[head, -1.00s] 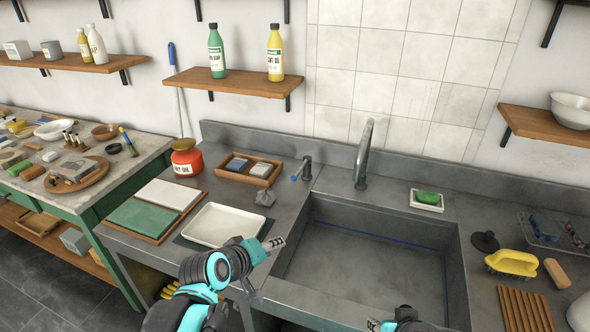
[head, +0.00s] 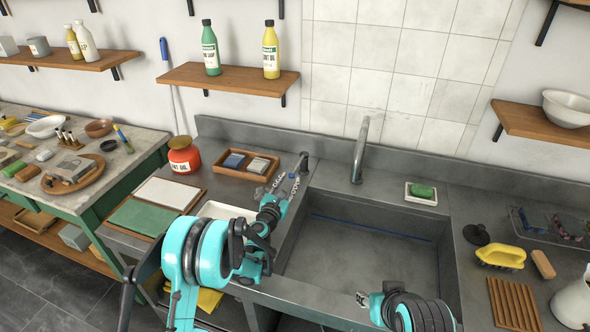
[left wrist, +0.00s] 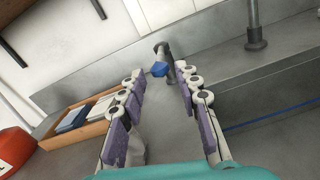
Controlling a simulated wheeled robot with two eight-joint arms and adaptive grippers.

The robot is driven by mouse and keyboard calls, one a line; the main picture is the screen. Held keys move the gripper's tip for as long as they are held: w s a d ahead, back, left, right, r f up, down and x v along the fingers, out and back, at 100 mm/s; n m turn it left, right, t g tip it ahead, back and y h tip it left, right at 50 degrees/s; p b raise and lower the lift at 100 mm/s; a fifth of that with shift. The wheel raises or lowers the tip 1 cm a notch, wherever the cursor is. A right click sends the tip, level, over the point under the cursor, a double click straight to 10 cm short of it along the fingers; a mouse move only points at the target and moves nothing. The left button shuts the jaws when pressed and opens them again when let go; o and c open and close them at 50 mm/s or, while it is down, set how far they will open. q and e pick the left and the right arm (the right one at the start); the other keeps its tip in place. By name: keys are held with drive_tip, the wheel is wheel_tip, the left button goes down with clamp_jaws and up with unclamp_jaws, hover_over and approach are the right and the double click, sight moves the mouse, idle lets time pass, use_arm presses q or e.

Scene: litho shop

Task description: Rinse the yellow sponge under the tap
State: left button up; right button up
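The tap spout (head: 360,150) rises at the back of the grey sink (head: 375,255). A dark post with a blue lever (left wrist: 160,69) stands left of the spout; the post (head: 304,162) also shows in the head view. My left gripper (head: 283,186) is open and empty, pointing at this lever. In the left wrist view the lever lies ahead between its fingertips, apparently untouched. My right gripper (head: 363,299) is low at the sink's front; its fingers are mostly hidden and whatever it may hold cannot be seen. I cannot make out a yellow sponge.
A wooden tray (head: 245,173) with blue and pale blocks and a red jar (head: 184,156) stand left of the lever. A white tray (head: 222,209) is partly behind my left arm. Green soap (head: 421,190), a yellow brush (head: 501,256) and a slatted board (head: 513,303) lie right.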

sight(295, 168)
use_arm(q)
drive_tip(key=b+x, duration=0.1)
drive_tip(key=x, duration=0.6)
drive_tip(key=shift+w, duration=0.1)
clamp_jaws()
